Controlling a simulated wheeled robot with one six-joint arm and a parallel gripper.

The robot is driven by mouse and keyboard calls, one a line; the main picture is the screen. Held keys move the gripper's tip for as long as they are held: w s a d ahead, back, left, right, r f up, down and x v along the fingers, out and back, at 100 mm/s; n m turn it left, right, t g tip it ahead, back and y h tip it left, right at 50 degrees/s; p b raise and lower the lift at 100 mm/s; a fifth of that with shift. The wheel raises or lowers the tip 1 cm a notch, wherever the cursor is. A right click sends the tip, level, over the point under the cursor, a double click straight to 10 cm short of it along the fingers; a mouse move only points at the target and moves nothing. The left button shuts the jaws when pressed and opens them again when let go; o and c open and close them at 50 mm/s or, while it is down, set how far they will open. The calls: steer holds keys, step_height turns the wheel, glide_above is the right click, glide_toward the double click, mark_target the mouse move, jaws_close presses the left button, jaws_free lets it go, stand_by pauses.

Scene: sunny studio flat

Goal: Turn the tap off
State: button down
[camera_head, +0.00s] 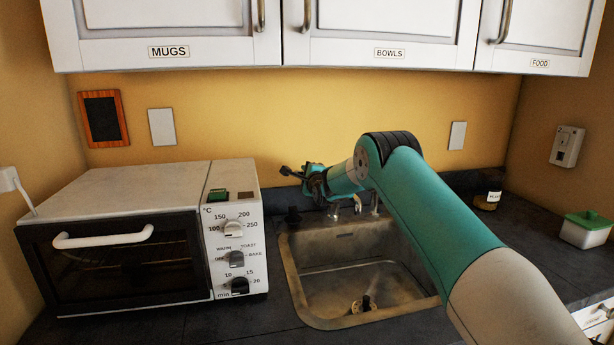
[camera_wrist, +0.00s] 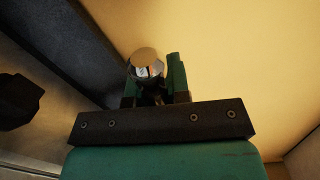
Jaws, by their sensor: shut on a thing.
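The tap's metal knob (camera_wrist: 147,62), with a small mark on its top, sits between my gripper's green fingers (camera_wrist: 153,80) in the wrist view. The fingers are shut on it. In the head view, my gripper (camera_head: 316,184) is at the rear edge of the sink (camera_head: 300,300), and the knob is hidden behind it. Metal tap parts (camera_head: 358,203) show just right of my gripper, partly behind my arm.
A toaster oven (camera_head: 130,190) stands left of the sink. A small black object (camera_head: 293,215) is at the sink's back left corner. A jar (camera_head: 488,201) and a green-lidded container (camera_head: 587,229) stand to the right. Wall cabinets (camera_head: 380,35) hang above.

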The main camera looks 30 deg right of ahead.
steer(key=c, duration=1.1)
jaws_free()
steer(key=shift+f, duration=0.1)
steer(key=shift+s, duration=0.1)
steer(key=s+a+b, duration=0.1)
steer(key=s+b, duration=0.1)
steer(key=s, duration=0.6)
steer(key=s+a+b, duration=0.2)
steer(key=s, duration=0.7)
steer(key=shift+a+r+b, duration=0.25)
steer(key=shift+r+b, duration=0.05)
steer(key=shift+b, duration=0.05)
